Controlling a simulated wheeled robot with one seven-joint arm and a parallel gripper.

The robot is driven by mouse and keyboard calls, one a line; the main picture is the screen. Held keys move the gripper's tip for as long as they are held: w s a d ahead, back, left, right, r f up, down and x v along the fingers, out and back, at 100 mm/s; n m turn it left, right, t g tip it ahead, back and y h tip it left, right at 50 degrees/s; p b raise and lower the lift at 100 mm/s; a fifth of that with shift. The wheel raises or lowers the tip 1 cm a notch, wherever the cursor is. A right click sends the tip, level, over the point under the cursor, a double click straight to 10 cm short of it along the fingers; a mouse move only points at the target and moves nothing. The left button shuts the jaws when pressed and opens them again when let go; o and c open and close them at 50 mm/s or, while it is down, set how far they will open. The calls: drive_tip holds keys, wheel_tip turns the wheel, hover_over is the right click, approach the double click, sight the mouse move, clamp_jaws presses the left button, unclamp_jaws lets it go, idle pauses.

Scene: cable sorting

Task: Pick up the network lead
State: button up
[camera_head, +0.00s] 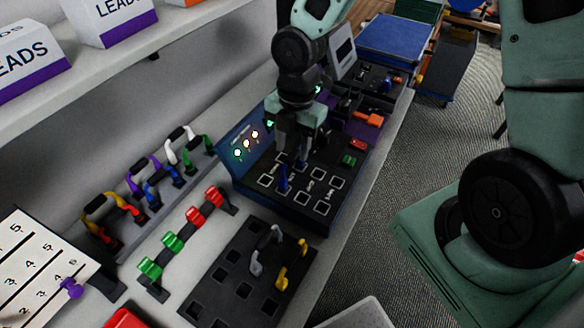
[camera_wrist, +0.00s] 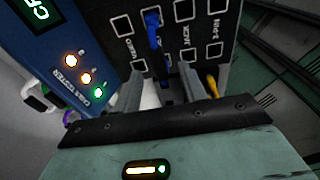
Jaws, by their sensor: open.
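A blue lead (camera_head: 284,178) stands upright in the black socket panel of the cable tester (camera_head: 313,225), below my gripper. It also shows in the wrist view (camera_wrist: 153,32), ahead of and between my fingers. No readable label marks it as the network lead. My gripper (camera_head: 292,150) points down over the panel, its fingers (camera_wrist: 162,85) apart with a gap between them. The fingers partly hide the lead's lower part, and I cannot tell whether they touch it. Another blue lead (camera_head: 160,178) hangs on the rack at the left.
The tester's lit face (camera_head: 245,145) rises close left of my gripper. A black tray (camera_head: 235,285) holds a grey lead (camera_head: 265,250) and a yellow lead (camera_head: 291,268). Red and green leads lie on a rail (camera_head: 185,238). A shelf (camera_head: 130,55) overhangs the back left.

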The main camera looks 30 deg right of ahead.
sight(292, 155)
drive_tip(key=shift+s+a+f, duration=0.1)
drive_tip(key=shift+a+f, duration=0.05)
drive_tip(key=shift+f, duration=2.45)
clamp_jaws()
